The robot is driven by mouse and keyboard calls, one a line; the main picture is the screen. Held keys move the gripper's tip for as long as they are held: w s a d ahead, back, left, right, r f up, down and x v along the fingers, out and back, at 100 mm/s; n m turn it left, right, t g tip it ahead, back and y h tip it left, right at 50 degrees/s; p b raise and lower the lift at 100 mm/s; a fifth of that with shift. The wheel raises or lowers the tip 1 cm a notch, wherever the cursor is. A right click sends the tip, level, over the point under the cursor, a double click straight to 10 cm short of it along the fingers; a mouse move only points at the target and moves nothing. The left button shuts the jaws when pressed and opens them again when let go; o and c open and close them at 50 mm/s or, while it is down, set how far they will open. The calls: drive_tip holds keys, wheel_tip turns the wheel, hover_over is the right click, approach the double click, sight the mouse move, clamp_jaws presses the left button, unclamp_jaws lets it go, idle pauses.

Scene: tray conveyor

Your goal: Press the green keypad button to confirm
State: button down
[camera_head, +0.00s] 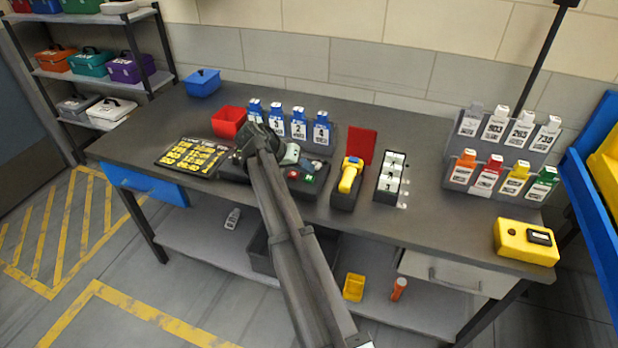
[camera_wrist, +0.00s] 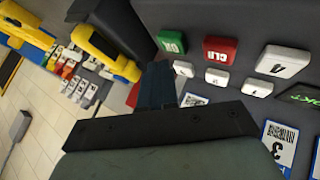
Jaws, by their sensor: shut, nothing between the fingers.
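The green button (camera_wrist: 172,42), marked OK, sits on the dark keypad beside the red CLR button (camera_wrist: 219,50) in the wrist view. In the head view the green button (camera_head: 308,178) is on the right part of the keypad, partly beside my arm. My gripper's shut fingers (camera_wrist: 158,82) show as a dark blue-grey block just below the green button in the wrist view. A gap shows between them in the picture; height above the keypad cannot be told. In the head view my gripper (camera_head: 262,142) is over the keypad's left part, its fingertips not clearly visible.
White keys (camera_wrist: 283,62) lie right of the red button. A yellow scanner (camera_head: 350,174) stands in a dark holder right of the keypad. Blue numbered bottles (camera_head: 298,125) stand behind it, with a red bin (camera_head: 229,122). A yellow label sheet (camera_head: 192,156) lies left.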

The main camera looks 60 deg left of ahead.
sight(306, 178)
drive_tip(key=shift+f, duration=0.25)
idle(0.7)
drive_tip(key=shift+f, duration=0.2)
drive_tip(key=shift+f, duration=0.45)
idle(1.1)
drive_tip(key=shift+r, duration=0.9)
drive_tip(key=shift+r, duration=0.15)
drive_tip(key=shift+r, duration=2.35)
